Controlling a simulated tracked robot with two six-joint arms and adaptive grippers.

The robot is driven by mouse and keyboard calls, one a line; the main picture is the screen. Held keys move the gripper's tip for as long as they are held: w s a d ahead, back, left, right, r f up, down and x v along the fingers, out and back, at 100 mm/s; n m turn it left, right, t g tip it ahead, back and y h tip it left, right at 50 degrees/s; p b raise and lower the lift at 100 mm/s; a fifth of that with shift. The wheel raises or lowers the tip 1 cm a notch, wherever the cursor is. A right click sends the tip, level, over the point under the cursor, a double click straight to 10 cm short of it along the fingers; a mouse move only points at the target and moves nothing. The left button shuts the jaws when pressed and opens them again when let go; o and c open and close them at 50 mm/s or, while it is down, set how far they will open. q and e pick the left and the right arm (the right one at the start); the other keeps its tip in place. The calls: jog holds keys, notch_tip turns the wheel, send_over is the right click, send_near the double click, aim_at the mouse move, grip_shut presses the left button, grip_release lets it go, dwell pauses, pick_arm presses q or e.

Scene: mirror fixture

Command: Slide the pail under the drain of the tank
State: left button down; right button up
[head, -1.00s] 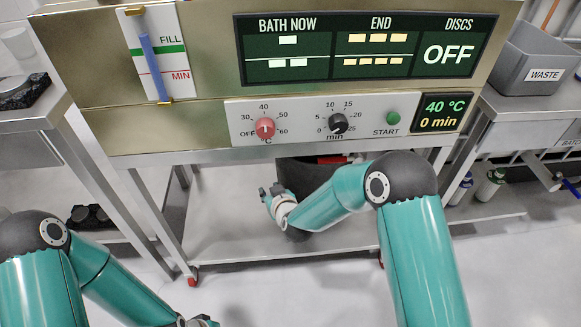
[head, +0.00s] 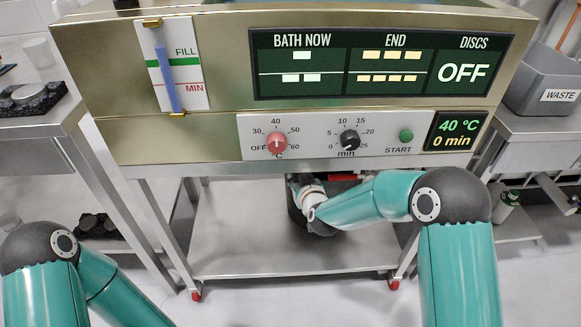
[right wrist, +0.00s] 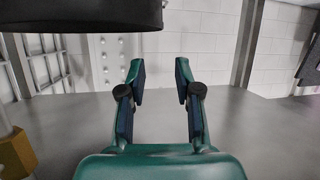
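The dark pail (head: 296,217) stands on the lower shelf under the tank (head: 215,135), largely hidden behind my right wrist and forearm. My right gripper (head: 299,186) is at the pail's upper front left; its fingers are hard to make out in the head view. In the right wrist view, which looks upside down, the right gripper (right wrist: 160,75) is open with nothing between its fingers. A dark curved rim, apparently the pail's (right wrist: 80,14), is at the top left, apart from the fingers. A brass fitting (right wrist: 16,153), possibly the drain, shows at the lower left. My left gripper is out of view.
The tank's stand has legs on both sides and a lower shelf (head: 250,258), bare at the front. A red part (head: 342,177) shows just under the tank. A grey waste bin (head: 545,75) sits on the right bench. Bottles stand on that bench's lower shelf.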

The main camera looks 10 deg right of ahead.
jog(key=b+x, duration=0.2)
jog(key=x, duration=1.1)
jog(key=shift+w+a+f+b, duration=0.1)
jog(key=shift+w+f+b, duration=0.1)
jog(key=shift+b, duration=0.2)
jog(key=shift+x, duration=0.9)
grip_shut()
